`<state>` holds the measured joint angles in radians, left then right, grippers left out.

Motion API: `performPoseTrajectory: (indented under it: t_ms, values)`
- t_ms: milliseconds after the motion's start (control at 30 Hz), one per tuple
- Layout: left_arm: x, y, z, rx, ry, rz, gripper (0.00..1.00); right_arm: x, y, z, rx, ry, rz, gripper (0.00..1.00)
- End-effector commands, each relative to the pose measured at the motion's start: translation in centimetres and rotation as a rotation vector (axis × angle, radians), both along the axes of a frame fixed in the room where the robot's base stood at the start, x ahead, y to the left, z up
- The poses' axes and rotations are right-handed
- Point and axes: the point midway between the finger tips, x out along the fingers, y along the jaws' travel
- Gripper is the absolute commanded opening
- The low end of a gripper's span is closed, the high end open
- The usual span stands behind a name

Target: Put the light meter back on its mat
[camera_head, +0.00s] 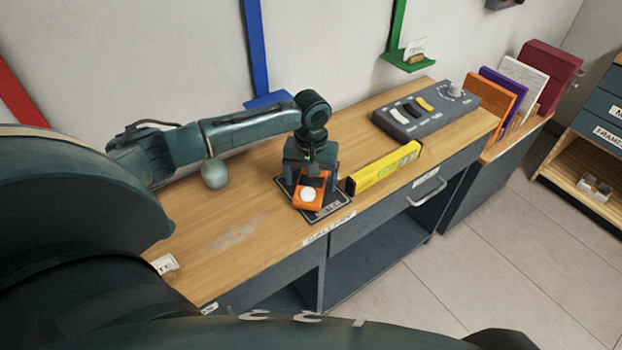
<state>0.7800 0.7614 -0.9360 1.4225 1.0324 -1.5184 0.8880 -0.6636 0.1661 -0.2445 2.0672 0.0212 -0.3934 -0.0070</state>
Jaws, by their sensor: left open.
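The light meter (308,196) is orange with a white round dome. It lies on the dark mat (327,209) on the wooden desk top, and the mat's edges show around it. My left gripper (311,184) points down over the light meter, with its fingers apart on either side of it. The gripper hides the back part of the meter and of the mat. I cannot tell whether the fingers touch the meter. My right gripper is not in view.
A yellow spirit level (384,168) lies close to the right of the mat. A grey control panel (425,112) with switches stands behind it. A pale green round object (214,174) sits left, by my arm.

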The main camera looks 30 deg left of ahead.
Motion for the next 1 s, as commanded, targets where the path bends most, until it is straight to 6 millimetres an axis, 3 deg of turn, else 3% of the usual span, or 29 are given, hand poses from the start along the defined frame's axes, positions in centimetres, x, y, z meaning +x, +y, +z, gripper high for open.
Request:
performPoseTrajectory:
  t_ms: [400,600,867,1000]
  values:
    - [0.1,0.0,9.0,-0.002,-0.006,-0.001,0.85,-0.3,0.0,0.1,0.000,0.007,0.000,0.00]
    - [0.1,0.0,11.7,0.000,-0.004,0.000,0.85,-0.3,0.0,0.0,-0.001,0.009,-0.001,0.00]
    - [0.0,0.0,12.4,-0.001,-0.001,-0.001,0.85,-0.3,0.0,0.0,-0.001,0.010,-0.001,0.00]
    - [-0.6,-1.2,11.1,-0.006,-0.002,-0.050,0.85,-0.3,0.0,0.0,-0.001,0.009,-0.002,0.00]
